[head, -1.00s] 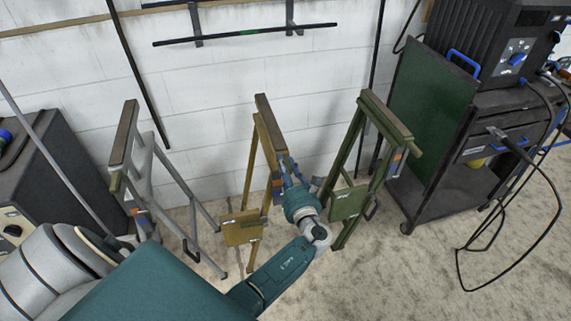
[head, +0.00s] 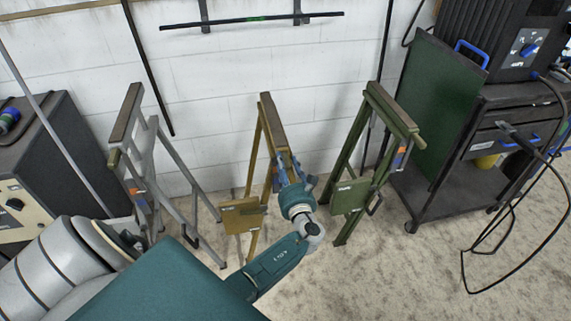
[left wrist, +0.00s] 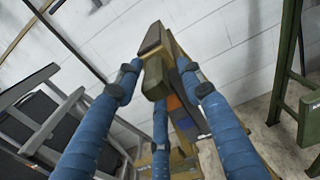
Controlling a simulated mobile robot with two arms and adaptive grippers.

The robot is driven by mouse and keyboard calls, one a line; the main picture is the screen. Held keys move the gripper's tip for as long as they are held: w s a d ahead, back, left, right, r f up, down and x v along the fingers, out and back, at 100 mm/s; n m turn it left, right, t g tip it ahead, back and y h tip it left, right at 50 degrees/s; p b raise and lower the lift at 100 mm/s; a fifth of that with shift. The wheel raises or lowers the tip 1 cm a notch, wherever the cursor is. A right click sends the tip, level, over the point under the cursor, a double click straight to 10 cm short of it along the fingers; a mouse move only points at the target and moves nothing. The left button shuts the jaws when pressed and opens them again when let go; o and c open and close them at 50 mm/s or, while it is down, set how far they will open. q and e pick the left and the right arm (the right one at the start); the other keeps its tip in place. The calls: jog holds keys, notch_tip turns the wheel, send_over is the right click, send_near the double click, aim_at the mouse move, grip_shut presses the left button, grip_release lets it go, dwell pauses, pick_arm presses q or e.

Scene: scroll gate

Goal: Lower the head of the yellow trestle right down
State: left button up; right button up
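The yellow trestle (head: 272,118) stands upright between a grey and a green trestle, its long dark-topped head raised near the white wall. A yellow plate (head: 243,215) is on its lower part. My left gripper (head: 284,163) is at the near end of the yellow trestle, just below its head, and hides part of its legs. In the left wrist view, the blue fingers (left wrist: 158,82) are spread around the olive-brown end of the head (left wrist: 155,78), which lies between the fingertips. I cannot tell whether they touch it. My right gripper is not in view.
The grey trestle (head: 127,112) stands at left and the green trestle (head: 391,108) close at right. A black cart (head: 455,190) with trailing cables stands further right. A dark machine (head: 40,150) is at far left. Open floor lies at front right.

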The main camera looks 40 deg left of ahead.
pick_arm(q)
jog(key=v, duration=1.2)
jog(key=shift+r, duration=0.25)
jog(key=shift+w+f, duration=0.1)
